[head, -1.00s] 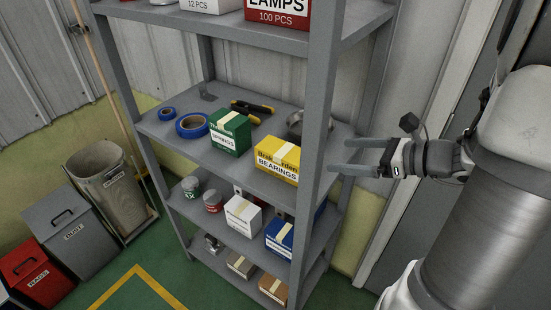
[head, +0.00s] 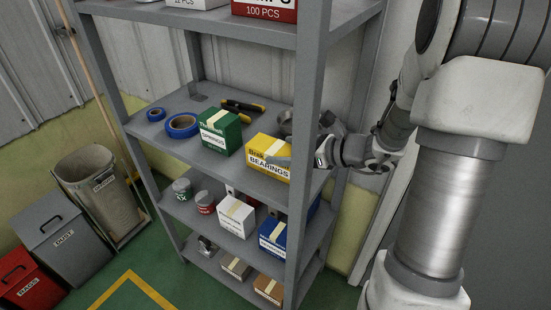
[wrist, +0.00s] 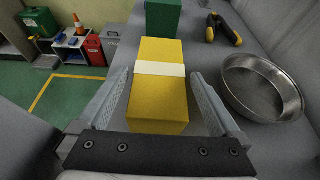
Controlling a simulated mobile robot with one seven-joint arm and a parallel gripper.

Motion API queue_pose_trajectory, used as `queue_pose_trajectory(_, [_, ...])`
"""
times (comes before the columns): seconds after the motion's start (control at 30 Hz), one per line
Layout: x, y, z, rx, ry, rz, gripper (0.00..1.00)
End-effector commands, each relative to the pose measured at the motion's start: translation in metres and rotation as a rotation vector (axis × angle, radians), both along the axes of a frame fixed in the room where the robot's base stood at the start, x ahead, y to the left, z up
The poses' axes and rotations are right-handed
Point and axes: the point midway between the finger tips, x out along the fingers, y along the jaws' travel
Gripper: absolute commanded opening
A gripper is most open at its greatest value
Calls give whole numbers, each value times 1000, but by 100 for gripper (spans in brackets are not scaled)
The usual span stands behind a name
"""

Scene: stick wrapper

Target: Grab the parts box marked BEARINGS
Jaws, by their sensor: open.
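The yellow parts box marked BEARINGS (head: 266,151) sits on the middle shelf, near its right end. In the wrist view the yellow box (wrist: 158,105) lies between the two fingers, with a pale band across its top. My gripper (wrist: 162,95) is open, with one finger on each side of the box and a small gap visible on the right side. In the head view my gripper (head: 290,150) reaches in from the right past the shelf's front post, which hides part of it.
The green SPRINGS box (head: 219,131) stands left of the yellow box. A round metal dish (wrist: 262,87) is close to the right finger. Blue tape rolls (head: 182,125) and yellow-black pliers (head: 243,108) lie farther off. The shelf post (head: 309,120) stands beside my arm.

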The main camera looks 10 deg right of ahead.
Motion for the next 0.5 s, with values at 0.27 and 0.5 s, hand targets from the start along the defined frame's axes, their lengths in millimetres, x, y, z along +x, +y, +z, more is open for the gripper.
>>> queue_pose_trajectory(0.27, [21, 22, -14, -1, 0, 1, 100])
queue_pose_trajectory(0.5, [22, 23, -15, -1, 0, 0, 98])
